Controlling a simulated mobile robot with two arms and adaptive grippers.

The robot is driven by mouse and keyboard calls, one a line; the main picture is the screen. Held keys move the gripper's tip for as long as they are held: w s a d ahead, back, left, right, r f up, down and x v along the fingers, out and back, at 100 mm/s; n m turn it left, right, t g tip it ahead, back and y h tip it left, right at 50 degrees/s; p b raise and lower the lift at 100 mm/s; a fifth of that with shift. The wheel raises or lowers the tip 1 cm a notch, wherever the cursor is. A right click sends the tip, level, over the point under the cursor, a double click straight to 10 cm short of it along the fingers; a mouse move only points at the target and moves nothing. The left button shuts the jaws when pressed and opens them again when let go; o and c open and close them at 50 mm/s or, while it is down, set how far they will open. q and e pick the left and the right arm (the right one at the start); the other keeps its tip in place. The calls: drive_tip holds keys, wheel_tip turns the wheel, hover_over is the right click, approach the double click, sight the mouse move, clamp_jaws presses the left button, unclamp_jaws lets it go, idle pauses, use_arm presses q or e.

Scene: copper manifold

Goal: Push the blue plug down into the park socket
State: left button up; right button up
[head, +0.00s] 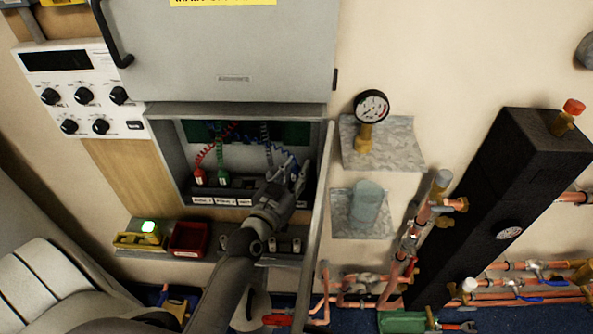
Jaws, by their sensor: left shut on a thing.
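An open grey cabinet (164,150) holds a row of sockets with white labels along its lower ledge. My left gripper (288,170) reaches into its right part and is shut on the blue plug (294,173), of which only a little blue shows between the fingers. A coiled blue cord (268,143) hangs down to that spot. The socket under the plug is hidden by my gripper and arm, so I cannot tell how deep the plug sits. My right gripper is not in view.
A red plug (199,177) and a green plug (222,180) stand upright to the left. The cabinet's open door edge (321,190) rises close to the right of my arm. A red bin (189,238) sits on the shelf below.

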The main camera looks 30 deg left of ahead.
use_arm(q)
drive_tip(key=shift+f+b, duration=0.75)
drive_tip(key=shift+f, duration=0.25)
drive_tip(key=o, duration=1)
drive_tip(key=s, duration=1.2)
drive_tip(key=shift+d, duration=0.2)
